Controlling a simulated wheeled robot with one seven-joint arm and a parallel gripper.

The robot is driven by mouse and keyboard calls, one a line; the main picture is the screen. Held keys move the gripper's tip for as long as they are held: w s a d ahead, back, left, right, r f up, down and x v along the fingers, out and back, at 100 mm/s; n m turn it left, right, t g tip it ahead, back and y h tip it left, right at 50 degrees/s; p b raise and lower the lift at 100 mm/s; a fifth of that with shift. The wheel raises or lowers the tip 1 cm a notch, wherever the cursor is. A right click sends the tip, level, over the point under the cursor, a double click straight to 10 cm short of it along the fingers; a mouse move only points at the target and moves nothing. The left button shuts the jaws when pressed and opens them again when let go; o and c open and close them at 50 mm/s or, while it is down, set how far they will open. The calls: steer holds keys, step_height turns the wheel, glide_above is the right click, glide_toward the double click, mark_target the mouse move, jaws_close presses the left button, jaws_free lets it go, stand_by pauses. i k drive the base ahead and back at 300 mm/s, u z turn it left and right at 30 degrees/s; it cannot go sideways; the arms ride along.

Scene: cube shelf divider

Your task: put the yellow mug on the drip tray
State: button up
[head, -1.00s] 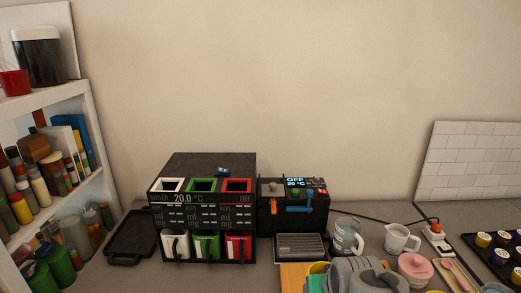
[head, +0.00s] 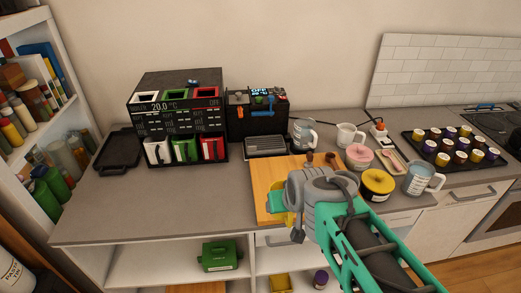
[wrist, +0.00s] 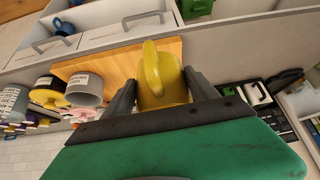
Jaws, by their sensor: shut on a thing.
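The yellow mug (wrist: 168,88) is between the two dark fingers of my gripper (wrist: 160,78), which is shut on it, in the wrist view. Its handle points up in that picture, over the wooden board. In the head view only a bit of the yellow mug (head: 277,198) shows at the left of my wrist; my arm hides the rest. The drip tray (head: 266,145), a grey ribbed plate, lies in front of the black coffee machine (head: 258,117), behind the board. Its top looks bare. The mug is apart from it, nearer the counter's front.
The wooden board (head: 265,178) lies under my gripper. A glass mug (head: 303,134) stands right of the drip tray, with a white jug (head: 349,135) and pink pot (head: 359,154) beyond. A capsule machine (head: 176,115) stands left. The counter's left front is clear.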

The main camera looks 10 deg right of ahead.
mark_target(266, 145)
steer(key=u, duration=2.9)
steer(key=k, duration=0.9)
steer(key=z, duration=0.9)
steer(key=i, duration=1)
